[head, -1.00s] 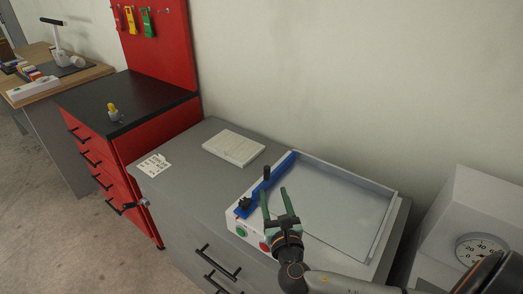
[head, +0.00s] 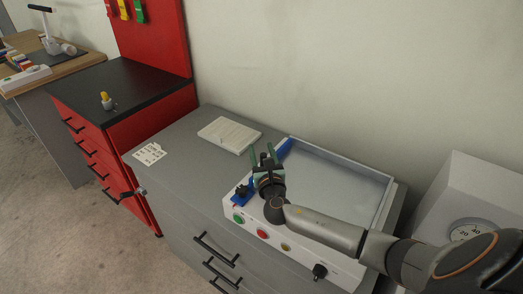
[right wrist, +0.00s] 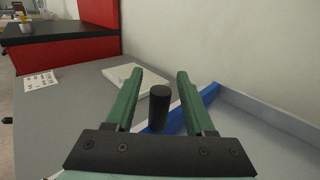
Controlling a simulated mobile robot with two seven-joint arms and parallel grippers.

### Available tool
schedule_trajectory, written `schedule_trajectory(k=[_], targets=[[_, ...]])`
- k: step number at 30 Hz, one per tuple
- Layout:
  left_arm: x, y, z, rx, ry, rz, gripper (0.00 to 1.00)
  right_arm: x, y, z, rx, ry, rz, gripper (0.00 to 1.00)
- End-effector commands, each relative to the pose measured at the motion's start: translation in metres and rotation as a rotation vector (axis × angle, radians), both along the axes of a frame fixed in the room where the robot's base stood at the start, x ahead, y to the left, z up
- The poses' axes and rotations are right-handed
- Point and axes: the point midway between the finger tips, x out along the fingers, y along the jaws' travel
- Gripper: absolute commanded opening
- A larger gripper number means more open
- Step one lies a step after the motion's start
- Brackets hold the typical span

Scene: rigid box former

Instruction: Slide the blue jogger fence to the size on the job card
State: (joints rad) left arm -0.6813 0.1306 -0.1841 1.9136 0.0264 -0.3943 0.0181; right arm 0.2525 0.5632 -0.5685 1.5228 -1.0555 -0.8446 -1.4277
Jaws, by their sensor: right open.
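The blue jogger fence (head: 285,148) lies across the left part of the white jogger tray (head: 346,164). My right gripper (head: 262,150) is over the fence and hides its middle in the head view. In the right wrist view the fence (right wrist: 209,95) runs behind the fingers, and its black upright post (right wrist: 159,108) stands between the two open green fingers, with a gap on each side. A black clamp knob (head: 242,191) sits at the fence's near end. The job card (head: 149,153) lies flat on the grey cabinet top at left; its print is too small to read. My left gripper is not in view.
A stack of white sheets (head: 229,134) lies on the grey cabinet (head: 190,150) behind and left of the jogger. Green, red and yellow buttons and a black knob (head: 319,271) line its front. A white dial machine (head: 475,195) stands at right.

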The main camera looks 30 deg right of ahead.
Motion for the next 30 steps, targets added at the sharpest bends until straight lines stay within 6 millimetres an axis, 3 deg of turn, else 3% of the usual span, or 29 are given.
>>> schedule_trajectory(k=[10,24,30], targets=[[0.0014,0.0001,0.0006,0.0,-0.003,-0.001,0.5,0.0031,-0.0009,-0.0002,0.0,0.001,0.001,0.53],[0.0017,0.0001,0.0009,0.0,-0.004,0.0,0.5,0.0028,-0.001,-0.0002,0.0,0.0,0.001,0.0],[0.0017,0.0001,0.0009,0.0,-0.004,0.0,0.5,0.0028,-0.0009,-0.0002,0.0,0.0,0.001,0.0]])
